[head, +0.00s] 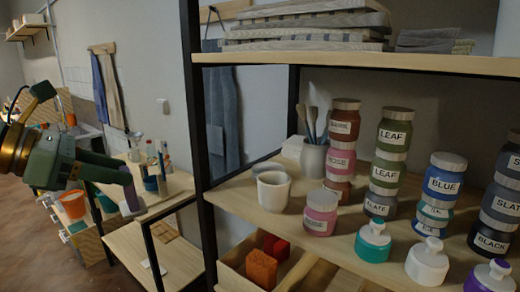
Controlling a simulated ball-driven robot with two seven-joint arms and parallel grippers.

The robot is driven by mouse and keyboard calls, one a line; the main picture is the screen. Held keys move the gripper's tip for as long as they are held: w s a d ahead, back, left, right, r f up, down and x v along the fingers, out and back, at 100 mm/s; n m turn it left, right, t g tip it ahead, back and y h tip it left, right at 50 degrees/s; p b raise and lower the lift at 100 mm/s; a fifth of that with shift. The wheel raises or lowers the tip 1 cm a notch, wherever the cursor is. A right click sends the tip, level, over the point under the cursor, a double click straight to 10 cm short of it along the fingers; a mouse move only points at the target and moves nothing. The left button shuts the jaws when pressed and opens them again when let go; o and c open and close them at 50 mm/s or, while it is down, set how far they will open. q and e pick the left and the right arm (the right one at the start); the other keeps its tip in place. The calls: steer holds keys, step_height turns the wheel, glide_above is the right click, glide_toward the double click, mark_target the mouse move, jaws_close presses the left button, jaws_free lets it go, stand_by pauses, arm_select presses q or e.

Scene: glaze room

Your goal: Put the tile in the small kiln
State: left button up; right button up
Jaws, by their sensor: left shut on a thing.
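My left gripper (126,186) is at the left of the head view, its green arm coming in from the left edge. It is shut on a small grey-purple piece, the tile (131,205), held in front of the wooden work table at the back. The tile is small in view and partly covered by the fingers, so its full shape is hard to tell. The small kiln cannot be made out in this view. My right gripper is not in view.
A tall black-framed shelf (198,130) fills the right side, with glaze jars, a white cup (273,190) and a brush pot (313,160). An orange bucket (73,204) stands at the left. Brown floor (22,245) is clear at lower left.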

arm_select(q)
steer(key=s+d+f, duration=0.1)
steer(key=s+f, duration=0.2)
steer(key=f, duration=0.9)
steer(key=s+d+f+b, duration=0.1)
steer(key=s+d+f, duration=0.1)
steer(key=f, duration=1.1)
steer(key=shift+s+f, duration=0.2)
steer(key=shift+s, duration=0.4)
